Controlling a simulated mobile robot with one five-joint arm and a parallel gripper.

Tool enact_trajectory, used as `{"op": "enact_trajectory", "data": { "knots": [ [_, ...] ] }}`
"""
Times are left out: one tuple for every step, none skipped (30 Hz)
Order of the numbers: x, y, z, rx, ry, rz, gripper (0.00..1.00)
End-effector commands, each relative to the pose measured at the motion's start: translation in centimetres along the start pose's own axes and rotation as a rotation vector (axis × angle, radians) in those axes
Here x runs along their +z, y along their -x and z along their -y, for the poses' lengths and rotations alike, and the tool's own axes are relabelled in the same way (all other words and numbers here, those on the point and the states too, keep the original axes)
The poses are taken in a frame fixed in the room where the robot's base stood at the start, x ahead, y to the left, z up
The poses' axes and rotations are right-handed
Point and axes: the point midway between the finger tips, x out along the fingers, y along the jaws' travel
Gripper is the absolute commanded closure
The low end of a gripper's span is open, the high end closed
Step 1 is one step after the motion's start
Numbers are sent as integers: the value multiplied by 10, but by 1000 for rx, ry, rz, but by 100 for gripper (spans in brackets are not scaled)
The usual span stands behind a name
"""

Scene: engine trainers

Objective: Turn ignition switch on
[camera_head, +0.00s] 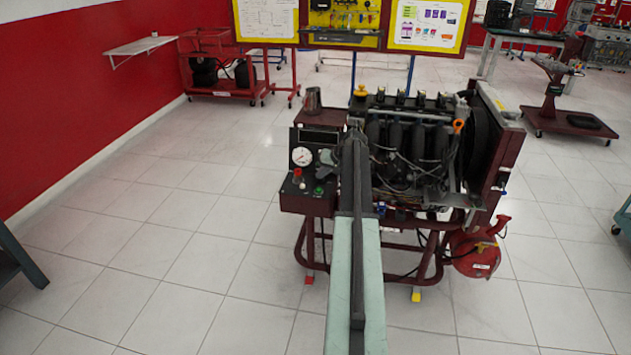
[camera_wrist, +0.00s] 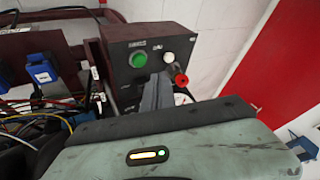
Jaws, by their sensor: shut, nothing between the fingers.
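The dark control box (camera_head: 305,203) is on the left of the engine trainer (camera_head: 410,150). Its panel (camera_wrist: 120,50) fills the middle of the wrist view. It carries a green button (camera_wrist: 138,59), a pale round knob (camera_wrist: 168,57) and a red-tipped part (camera_wrist: 181,78) standing out from the panel. I cannot tell for sure which is the ignition switch. My gripper (camera_wrist: 160,80) is shut and empty, its tips in front of the panel, just below the pale knob and left of the red part. Contact is unclear.
A round white gauge (camera_head: 301,156) is above the button. Blue connectors (camera_wrist: 42,72) and loose wires (camera_wrist: 30,115) lie left in the wrist view. A red tank (camera_head: 475,252) is at the trainer's lower right. Open tiled floor (camera_head: 180,270) lies left of the stand.

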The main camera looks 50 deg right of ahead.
Motion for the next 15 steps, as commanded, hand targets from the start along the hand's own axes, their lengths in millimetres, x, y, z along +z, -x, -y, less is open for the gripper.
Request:
{"op": "enact_trajectory", "data": {
  "knots": [
    [1,-7,-1,0,0,0,100],
    [1,-11,-2,0,1,0,100],
    [2,-17,-2,0,1,0,100],
    [2,-22,-2,0,1,1,100],
    [2,-27,-2,0,1,1,100],
    [2,-35,-3,0,1,1,100],
    [2,-41,-3,0,1,1,100],
    [3,-47,-4,0,1,1,100],
    [3,-56,-4,0,1,1,100],
    [3,-62,-4,0,1,1,100],
    [3,-68,-4,0,1,1,100],
    [3,-76,-4,-1,1,1,100],
    [3,-82,-4,-1,1,1,100],
    [3,-86,-3,-1,1,1,100],
    [2,-92,-3,-1,0,1,100]
  ]
}}
